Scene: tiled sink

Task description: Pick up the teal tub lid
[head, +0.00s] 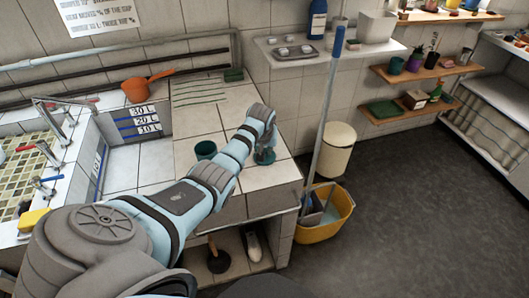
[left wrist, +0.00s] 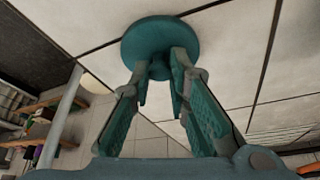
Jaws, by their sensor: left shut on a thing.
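The teal tub lid (head: 264,157) is a round disc near the right front corner of the tiled counter. It also shows in the left wrist view (left wrist: 160,38), with its knob between my fingers. My left gripper (left wrist: 162,70) is shut on that knob. In the head view my left gripper (head: 263,147) points down over the lid and hides part of it. I cannot tell whether the lid touches the tiles. A teal tub (head: 206,150) stands open on the counter to the left of the lid. My right gripper is not in view.
An orange pan (head: 136,90) sits at the back left beside the sink basins. A yellow mop bucket (head: 326,228) with a blue-topped mop handle (head: 331,95) stands on the floor right of the counter. Shelves hang on the back wall. Tiles behind the lid are clear.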

